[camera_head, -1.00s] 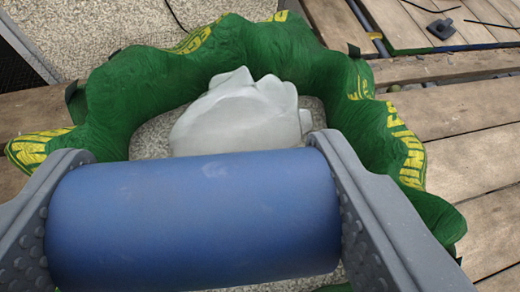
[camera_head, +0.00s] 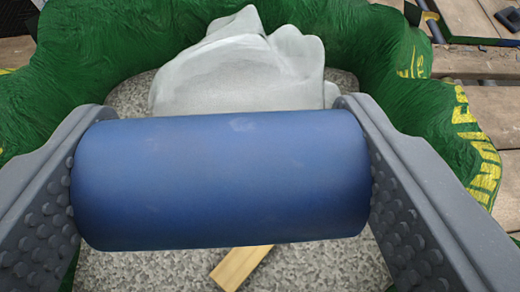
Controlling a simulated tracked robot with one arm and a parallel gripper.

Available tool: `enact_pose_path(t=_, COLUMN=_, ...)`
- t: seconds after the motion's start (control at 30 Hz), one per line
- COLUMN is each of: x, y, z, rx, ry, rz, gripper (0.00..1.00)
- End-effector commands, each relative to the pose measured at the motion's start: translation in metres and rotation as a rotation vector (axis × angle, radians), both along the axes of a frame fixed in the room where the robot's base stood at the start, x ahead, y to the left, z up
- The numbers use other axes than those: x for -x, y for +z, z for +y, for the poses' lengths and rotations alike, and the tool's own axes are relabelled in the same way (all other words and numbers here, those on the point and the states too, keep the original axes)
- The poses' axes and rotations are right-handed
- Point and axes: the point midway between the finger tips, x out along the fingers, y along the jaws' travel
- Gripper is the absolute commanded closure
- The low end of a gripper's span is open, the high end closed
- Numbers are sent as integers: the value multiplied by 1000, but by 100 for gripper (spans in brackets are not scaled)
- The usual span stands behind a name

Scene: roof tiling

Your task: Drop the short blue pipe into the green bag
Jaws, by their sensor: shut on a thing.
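The short blue pipe (camera_head: 222,182) lies crosswise between the two grey studded fingers of my gripper (camera_head: 222,185), which is shut on its ends. The green bag (camera_head: 105,55) is open, with yellow lettering on its rim, and its thick rim curves around the far side and both sides. My gripper holds the pipe over the bag's opening. Beyond the pipe, a pale grey lumpy object (camera_head: 240,70) sits inside the bag. The pipe and fingers hide part of the bag's inside.
A piece of light wood (camera_head: 242,265) lies on the speckled grey surface (camera_head: 320,268) inside the bag, below the pipe. Wooden planks (camera_head: 478,85) lie to the right, with a small dark object (camera_head: 508,18) at the top right.

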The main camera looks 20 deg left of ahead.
Motion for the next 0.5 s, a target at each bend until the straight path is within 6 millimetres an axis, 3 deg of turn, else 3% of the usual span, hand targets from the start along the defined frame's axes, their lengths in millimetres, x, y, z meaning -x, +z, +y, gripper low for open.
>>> enact_pose_path(t=0.5, x=0, y=-48, z=0, rx=0, ry=0, rz=1, gripper=54)
